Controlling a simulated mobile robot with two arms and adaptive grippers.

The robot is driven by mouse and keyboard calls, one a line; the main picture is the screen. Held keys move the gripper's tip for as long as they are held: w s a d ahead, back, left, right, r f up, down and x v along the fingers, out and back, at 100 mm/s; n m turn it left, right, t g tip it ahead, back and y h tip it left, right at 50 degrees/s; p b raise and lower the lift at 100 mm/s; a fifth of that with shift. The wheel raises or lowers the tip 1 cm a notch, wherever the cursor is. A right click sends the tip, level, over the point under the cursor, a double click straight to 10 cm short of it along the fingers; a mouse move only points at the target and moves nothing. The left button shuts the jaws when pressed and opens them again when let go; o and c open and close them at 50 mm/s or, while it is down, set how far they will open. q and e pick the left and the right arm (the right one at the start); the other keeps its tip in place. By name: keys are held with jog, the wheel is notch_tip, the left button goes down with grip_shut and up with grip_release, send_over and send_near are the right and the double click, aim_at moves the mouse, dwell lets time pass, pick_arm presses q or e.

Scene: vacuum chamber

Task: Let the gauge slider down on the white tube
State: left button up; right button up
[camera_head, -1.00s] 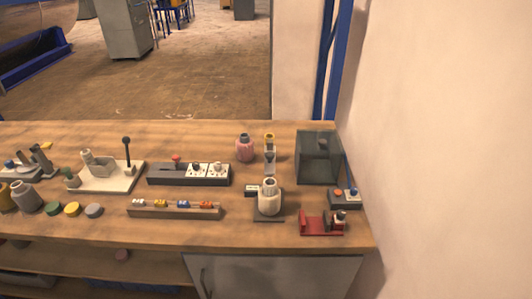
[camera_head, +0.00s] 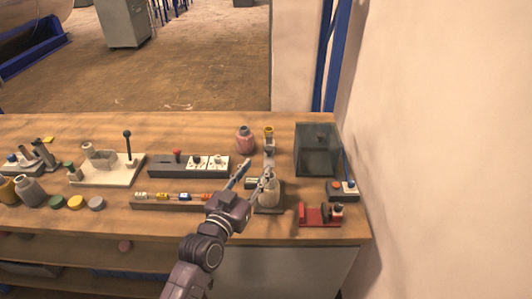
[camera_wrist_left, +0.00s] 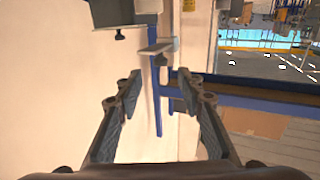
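The white tube (camera_head: 269,194) stands upright on a dark base right of the bench's middle. A grey upright gauge (camera_head: 269,148) rises just behind it; its slider is too small and too covered by my fingers to make out in the head view. My left gripper (camera_head: 259,167) reaches in from below, fingers spread, one overlapping the tube's top in the picture. In the left wrist view the gripper (camera_wrist_left: 158,88) is open and empty; a grey block with a small black knob (camera_wrist_left: 122,14) and a flat grey plate (camera_wrist_left: 160,48) lie beyond the fingertips. My right gripper is not in view.
A glass-like grey box (camera_head: 317,150), a small switch box (camera_head: 343,190) and a red fixture (camera_head: 320,214) stand to the right. A pink jar (camera_head: 245,140) is behind, a dark panel (camera_head: 188,166) and a row of coloured blocks (camera_head: 170,201) to the left.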

aim_at(267, 151)
pick_arm(q)
jog(key=x, duration=0.4)
jog(key=p+x, duration=0.1)
jog(key=x, duration=0.2)
jog(key=shift+w+d+r+p, duration=0.1)
jog(key=shift+w+r+p, duration=0.1)
jog(key=shift+w+p, duration=0.15)
jog(key=c, duration=0.8)
